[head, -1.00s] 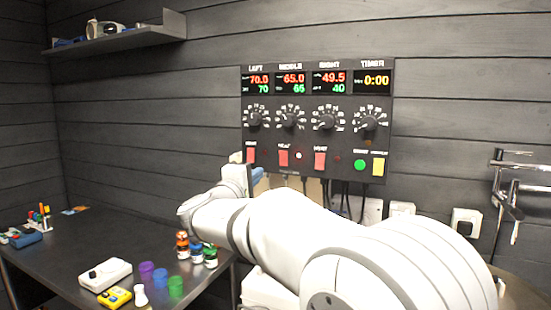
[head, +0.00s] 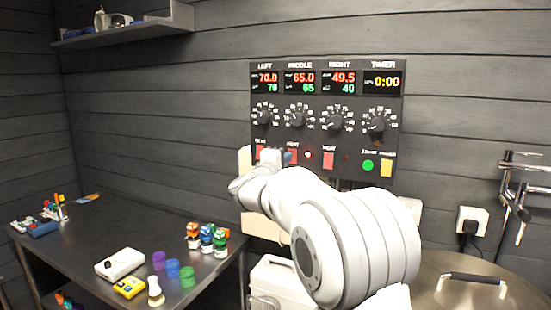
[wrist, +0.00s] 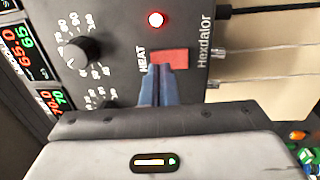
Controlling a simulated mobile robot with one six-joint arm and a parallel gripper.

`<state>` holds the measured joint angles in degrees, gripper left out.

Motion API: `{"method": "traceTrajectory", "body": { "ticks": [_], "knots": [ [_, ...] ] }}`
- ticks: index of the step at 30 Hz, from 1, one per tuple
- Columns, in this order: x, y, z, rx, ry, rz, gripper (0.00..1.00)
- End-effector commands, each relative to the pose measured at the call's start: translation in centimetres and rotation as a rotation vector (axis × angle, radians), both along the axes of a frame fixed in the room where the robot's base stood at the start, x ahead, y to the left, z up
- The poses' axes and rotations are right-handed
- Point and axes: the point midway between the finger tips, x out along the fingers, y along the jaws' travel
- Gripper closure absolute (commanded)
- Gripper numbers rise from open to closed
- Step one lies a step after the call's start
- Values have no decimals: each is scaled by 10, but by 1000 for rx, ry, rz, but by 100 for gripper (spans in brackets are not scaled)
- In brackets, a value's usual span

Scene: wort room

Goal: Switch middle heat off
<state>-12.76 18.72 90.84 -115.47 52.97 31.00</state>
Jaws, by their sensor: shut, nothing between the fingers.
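The dark control panel (head: 327,92) hangs on the wall. Its middle display (head: 299,82) reads 65.0 over 65. The red middle heat switch (head: 292,152) is partly hidden by my gripper (head: 290,158) in the head view. In the wrist view the red switch (wrist: 171,59) lies just beyond the tips of my blue fingers (wrist: 159,70), by the word HEAT. The fingers are shut and empty; I cannot tell whether they touch the switch. The red lamp (wrist: 156,19) beside it is lit, also in the head view (head: 307,154).
The left heat switch (head: 261,153) and right heat switch (head: 328,160) flank the middle one. The middle knob (wrist: 80,52) is close by in the wrist view. A dark table (head: 95,245) with coloured containers stands at left. A lidded vessel (head: 440,290) is at lower right.

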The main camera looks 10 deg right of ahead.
Motion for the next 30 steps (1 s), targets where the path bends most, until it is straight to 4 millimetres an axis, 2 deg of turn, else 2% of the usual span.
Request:
{"method": "traceTrajectory", "body": {
  "ticks": [6,17,22,30],
  "knots": [
    [14,-9,3,0,0,0,100],
    [15,-10,2,0,0,0,100],
    [17,-23,4,14,18,-18,100],
    [15,-15,2,12,17,-10,100]
  ]
}}
